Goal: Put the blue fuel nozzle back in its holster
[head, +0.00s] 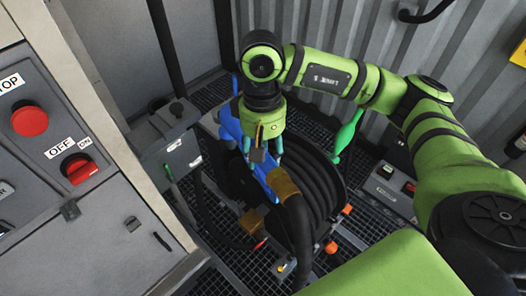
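The blue fuel nozzle (231,124) is in the middle of the head view, tilted, in front of the hose reel. A brown collar (284,185) joins its lower end to a thick black hose (300,228). My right gripper (264,152) comes down over the nozzle from above. Its teal fingertips are on either side of the nozzle body, and it looks shut on it, though the contact is partly hidden. Part of the nozzle is covered by the gripper. I cannot make out the blue nozzle's holster for certain. My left gripper is out of view.
A black hose reel (325,190) stands close behind the nozzle on the grated floor. A green nozzle (346,135) is right of it. Grey boxes (180,152) stand to the left. A control cabinet with a red button (30,121) and red switch (80,170) fills the left side.

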